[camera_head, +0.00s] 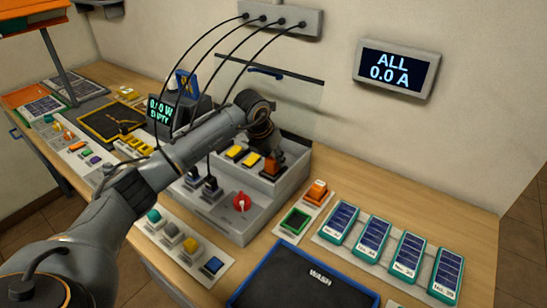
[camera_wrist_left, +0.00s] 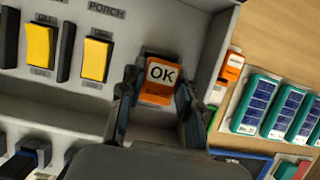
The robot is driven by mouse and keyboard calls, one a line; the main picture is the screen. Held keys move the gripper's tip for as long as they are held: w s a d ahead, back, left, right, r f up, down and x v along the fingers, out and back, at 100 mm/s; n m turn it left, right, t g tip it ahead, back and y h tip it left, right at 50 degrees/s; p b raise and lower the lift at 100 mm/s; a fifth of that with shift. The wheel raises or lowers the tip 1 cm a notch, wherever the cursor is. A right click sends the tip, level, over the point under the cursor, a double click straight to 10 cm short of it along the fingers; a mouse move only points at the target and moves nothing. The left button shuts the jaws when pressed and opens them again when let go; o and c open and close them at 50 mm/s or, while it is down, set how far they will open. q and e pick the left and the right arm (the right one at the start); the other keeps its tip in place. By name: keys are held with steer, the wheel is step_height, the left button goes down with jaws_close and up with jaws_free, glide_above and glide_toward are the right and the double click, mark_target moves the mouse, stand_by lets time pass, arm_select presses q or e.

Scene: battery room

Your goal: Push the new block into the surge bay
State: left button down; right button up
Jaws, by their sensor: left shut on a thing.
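An orange block marked OK (camera_wrist_left: 160,78), which I take for the new block, is between the fingers of my left gripper (camera_wrist_left: 157,98). In the head view the block (camera_head: 271,165) is at the right end of the upper row of the grey panel (camera_head: 221,214), to the right of two yellow blocks (camera_head: 250,159). The left gripper (camera_head: 266,148) is shut on it from above. The bay under the block is covered, so I cannot read its label or tell how deep the block sits. My right gripper is out of view.
A red knob (camera_head: 241,201) and dark plugs are on the panel's lower face. Another orange block (camera_head: 317,190) stands on a card to the right, near green-framed cells (camera_head: 372,238). Black cables hang from a wall box (camera_head: 266,18) close to my arm. A wall display (camera_head: 395,68) reads ALL 0.0 A.

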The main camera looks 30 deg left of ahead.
mark_target(272, 158)
arm_select(q)
steer(key=shift+f+b, duration=0.5)
steer(key=shift+f, duration=0.1)
stand_by(0.6)
steer(key=c, duration=1.2)
jaws_free()
steer(key=shift+p+v, duration=1.8)
steer(key=shift+v, duration=0.9)
steer(key=p+v, duration=0.3)
steer(key=v, duration=0.2)
steer(key=shift+s+r, duration=0.15)
steer(key=shift+r, duration=0.15)
steer(key=shift+f, duration=0.1)
